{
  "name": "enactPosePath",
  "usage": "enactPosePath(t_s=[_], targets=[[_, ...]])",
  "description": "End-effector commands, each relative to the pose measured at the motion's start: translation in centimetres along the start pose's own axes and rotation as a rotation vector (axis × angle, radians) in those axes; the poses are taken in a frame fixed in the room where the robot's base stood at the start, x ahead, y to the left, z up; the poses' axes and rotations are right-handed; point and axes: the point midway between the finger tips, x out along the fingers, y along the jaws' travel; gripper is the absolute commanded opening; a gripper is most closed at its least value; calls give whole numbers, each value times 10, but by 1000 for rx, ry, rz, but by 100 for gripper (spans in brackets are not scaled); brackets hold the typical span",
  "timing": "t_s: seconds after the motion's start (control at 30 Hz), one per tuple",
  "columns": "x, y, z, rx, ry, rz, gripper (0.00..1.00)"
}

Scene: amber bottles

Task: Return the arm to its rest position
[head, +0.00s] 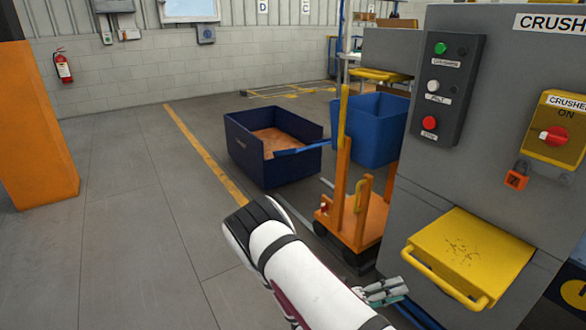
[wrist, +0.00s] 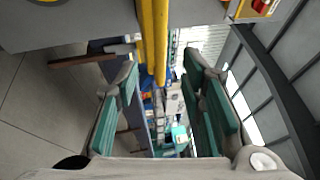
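My arm, white with black bands, reaches up from the bottom of the head view and bends at a black joint. My gripper (head: 384,292) shows low in that view, with green-padded fingers, left of the grey crusher machine (head: 400,205) and below its yellow hatch (head: 470,250). No amber bottle shows in either view.
An orange cart (head: 350,222) stands close beyond my arm. An orange pillar (head: 38,130) is at the left. The grey floor between pillar and arm is clear.

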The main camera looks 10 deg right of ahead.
Motion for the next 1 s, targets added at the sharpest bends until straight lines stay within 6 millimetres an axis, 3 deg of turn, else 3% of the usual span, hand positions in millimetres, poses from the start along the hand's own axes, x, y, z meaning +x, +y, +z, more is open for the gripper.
enactPosePath(t_s=[0.17,0.47,1.0], targets=[[1,-27,0,119,90,40,36],[3,-112,-19,527,414,145,36],[-7,-241,-89,1211,1046,212,36]])
